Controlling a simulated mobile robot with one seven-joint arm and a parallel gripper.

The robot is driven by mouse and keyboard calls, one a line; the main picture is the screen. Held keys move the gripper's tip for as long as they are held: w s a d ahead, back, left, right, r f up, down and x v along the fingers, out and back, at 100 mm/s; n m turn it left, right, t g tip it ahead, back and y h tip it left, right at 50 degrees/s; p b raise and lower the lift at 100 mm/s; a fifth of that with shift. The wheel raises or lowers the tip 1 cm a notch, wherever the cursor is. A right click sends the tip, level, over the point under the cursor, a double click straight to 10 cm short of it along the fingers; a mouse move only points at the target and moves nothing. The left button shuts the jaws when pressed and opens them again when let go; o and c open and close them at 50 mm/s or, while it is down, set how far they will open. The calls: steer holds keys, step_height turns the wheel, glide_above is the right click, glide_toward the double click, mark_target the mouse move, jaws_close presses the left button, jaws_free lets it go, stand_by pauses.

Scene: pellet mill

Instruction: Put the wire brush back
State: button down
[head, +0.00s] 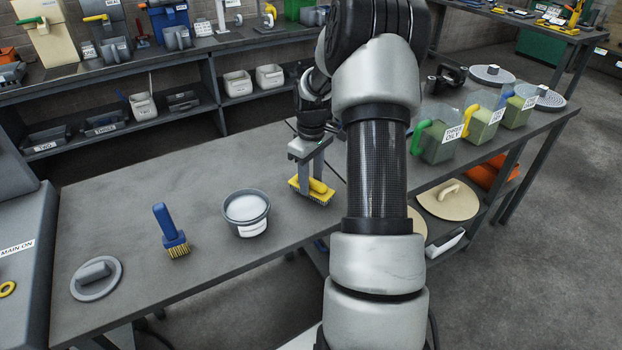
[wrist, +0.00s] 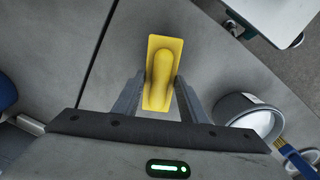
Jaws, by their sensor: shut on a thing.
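My gripper (head: 311,176) points down over the right part of the grey bench (head: 120,215). It is shut on a yellow brush (head: 318,197), a flat block with a rounded grip and pale bristles below. In the wrist view the yellow brush (wrist: 160,75) lies between my two fingers. I cannot tell whether its bristles touch the bench.
A grey tub of white material (head: 246,212) stands between the two brushes. A round grey lid (head: 96,278) lies at the bench's left end. Green-filled jugs (head: 438,143) stand at the right behind my arm. Shelves with bins (head: 143,106) line the back.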

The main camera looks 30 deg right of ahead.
steer(key=shift+f, duration=0.6)
steer(key=shift+f, duration=0.15)
jaws_free()
stand_by(0.6)
stand_by(0.4)
steer(key=shift+r+p, duration=3)
steer(key=shift+r, duration=1.5)
